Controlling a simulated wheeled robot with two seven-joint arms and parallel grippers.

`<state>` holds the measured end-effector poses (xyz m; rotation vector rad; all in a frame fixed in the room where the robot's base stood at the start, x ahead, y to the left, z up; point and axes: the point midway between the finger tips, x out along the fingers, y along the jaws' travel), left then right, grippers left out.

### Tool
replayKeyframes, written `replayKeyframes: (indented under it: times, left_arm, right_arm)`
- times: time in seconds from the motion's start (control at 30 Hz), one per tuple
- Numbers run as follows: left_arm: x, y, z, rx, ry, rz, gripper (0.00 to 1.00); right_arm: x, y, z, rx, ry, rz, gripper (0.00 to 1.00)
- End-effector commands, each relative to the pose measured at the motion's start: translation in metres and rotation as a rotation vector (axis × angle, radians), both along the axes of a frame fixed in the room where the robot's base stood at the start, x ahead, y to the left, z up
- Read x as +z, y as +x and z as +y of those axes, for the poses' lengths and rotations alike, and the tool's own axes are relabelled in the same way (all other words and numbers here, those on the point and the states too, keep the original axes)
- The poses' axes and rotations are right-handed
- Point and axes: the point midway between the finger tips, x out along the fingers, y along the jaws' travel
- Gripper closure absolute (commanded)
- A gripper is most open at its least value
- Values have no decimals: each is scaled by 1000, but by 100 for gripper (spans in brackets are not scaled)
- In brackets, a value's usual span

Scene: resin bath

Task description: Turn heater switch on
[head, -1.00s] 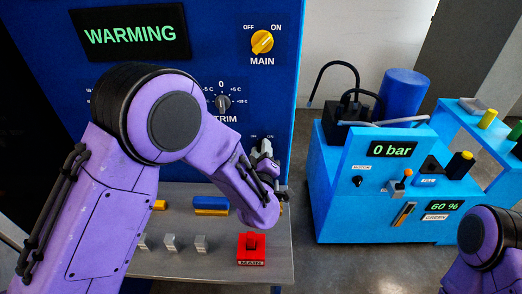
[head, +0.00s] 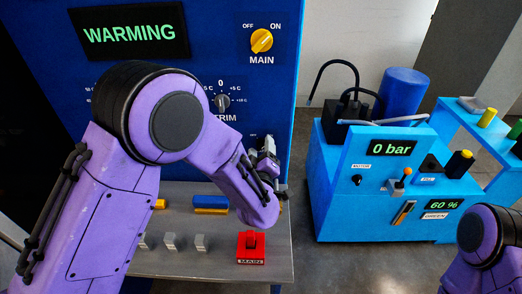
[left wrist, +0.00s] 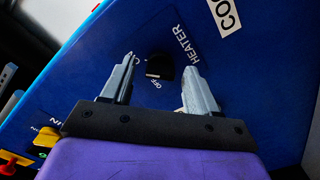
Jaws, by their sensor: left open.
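In the head view my left gripper (head: 266,160) is in front of the panel's lower right and hides the switch. My right arm shows at the lower right, its gripper out of view.
The blue panel (head: 215,60) carries a WARMING display (head: 130,34), a yellow MAIN knob (head: 262,40) and a TRIM knob (head: 222,103). Below, a grey shelf (head: 205,264) bears a red MAIN switch (head: 250,246). A light-blue machine (head: 335,190) stands to the right.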

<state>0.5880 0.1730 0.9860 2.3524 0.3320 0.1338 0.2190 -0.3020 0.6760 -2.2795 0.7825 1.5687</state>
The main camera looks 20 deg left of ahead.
Motion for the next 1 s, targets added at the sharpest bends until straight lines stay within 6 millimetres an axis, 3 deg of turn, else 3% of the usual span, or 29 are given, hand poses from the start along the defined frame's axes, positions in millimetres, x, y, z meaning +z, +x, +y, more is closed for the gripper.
replayKeyframes:
  times: [0.5,1.0]
  left_arm:
    - [-1,-93,-28,-4,2,1,40]
    - [0,-100,-29,-1,2,1,40]
  right_arm:
    - [-22,0,0,0,0,0,57]
    - [-22,0,0,0,0,0,57]
